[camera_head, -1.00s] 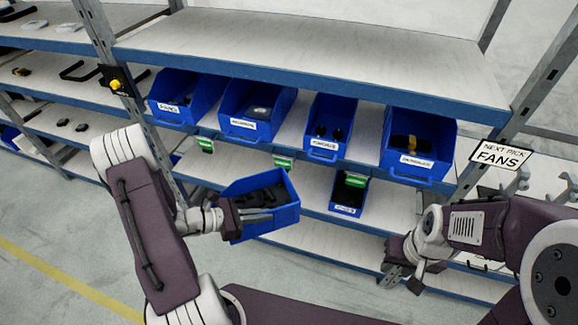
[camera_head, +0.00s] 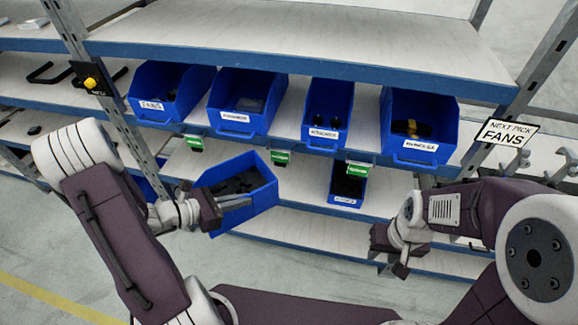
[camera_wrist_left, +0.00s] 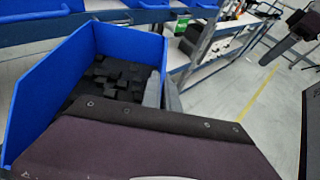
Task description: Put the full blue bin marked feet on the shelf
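A blue bin (camera_head: 262,200) full of small black pieces hangs in front of the rack, tilted in the head view. My left gripper (camera_head: 236,203) is shut on its near wall. In the left wrist view the two fingers (camera_wrist_left: 162,92) pinch the edge of the same bin (camera_wrist_left: 45,85), with dark blocks inside. No label on the held bin shows, so I cannot read its mark. My right gripper (camera_head: 400,262) is empty in front of the lower shelf at right; its finger opening is unclear. The rack's middle shelf (camera_head: 290,122) and lower shelf (camera_head: 295,183) show behind.
Several labelled blue bins stand on the middle shelf, including a fans bin (camera_head: 165,90) at left. A smaller blue bin (camera_head: 347,187) sits on the lower shelf, with bare board on both sides. A rack post (camera_head: 100,75) stands at left. A "Next pick fans" sign (camera_head: 505,131) hangs at right.

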